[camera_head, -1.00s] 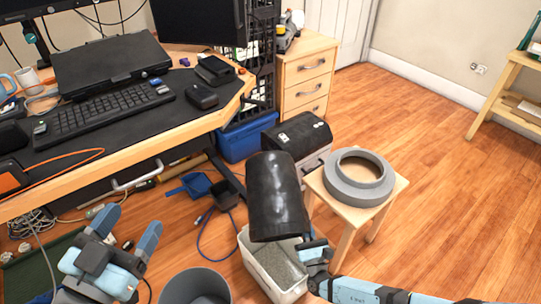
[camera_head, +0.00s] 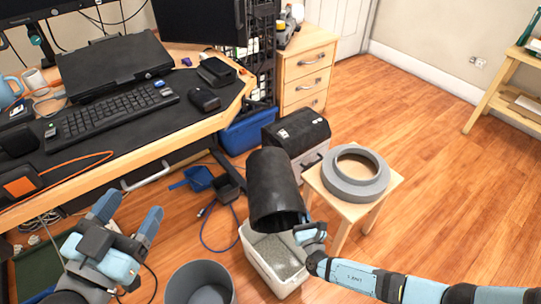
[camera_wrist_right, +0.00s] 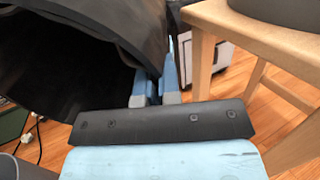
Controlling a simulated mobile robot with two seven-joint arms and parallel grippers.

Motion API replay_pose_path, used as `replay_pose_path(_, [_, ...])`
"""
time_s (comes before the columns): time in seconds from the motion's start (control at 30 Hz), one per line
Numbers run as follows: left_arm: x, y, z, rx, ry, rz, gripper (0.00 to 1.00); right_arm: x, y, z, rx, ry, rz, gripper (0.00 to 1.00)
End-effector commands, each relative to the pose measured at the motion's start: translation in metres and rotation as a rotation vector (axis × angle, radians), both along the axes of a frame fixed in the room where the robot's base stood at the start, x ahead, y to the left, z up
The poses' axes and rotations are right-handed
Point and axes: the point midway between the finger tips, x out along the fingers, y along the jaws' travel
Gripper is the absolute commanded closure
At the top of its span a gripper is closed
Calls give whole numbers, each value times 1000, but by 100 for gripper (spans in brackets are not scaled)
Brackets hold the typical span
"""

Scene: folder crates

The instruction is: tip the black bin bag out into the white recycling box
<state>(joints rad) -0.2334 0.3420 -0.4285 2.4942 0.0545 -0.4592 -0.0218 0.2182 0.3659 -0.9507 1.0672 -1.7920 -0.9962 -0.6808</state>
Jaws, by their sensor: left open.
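The black bin bag (camera_head: 272,188) hangs tilted in the air in the head view, its open mouth facing down towards the white recycling box (camera_head: 257,262). The box stands on the floor below it, with a grey speckled surface inside. My right gripper (camera_head: 305,228) is shut on the bag's rim at the right side of the mouth. In the right wrist view, the fingers (camera_wrist_right: 157,88) pinch the rim of the bag (camera_wrist_right: 95,25). The bag's inside is dark and its contents cannot be seen. My left gripper (camera_head: 128,222) is open and empty at the lower left.
A wooden stool (camera_head: 312,182) with a grey ring (camera_head: 355,174) on it stands right of the bag. A grey round bin (camera_head: 200,284) is left of the box. A black-lidded case (camera_head: 297,130) stands behind. The desk (camera_head: 150,140) fills the upper left.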

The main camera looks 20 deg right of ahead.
Motion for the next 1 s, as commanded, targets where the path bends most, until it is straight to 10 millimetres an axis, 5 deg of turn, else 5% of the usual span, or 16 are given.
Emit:
replay_pose_path(0.23, [0,0,3,0,0,0,33,1,0,2,1,6,-1,100])
replay_pose_path(0.6, [0,0,43,0,0,0,33,20,-2,9,23,217,-2,100])
replay_pose_path(1.0, [0,0,45,0,0,0,33,23,-2,5,25,249,-1,100])
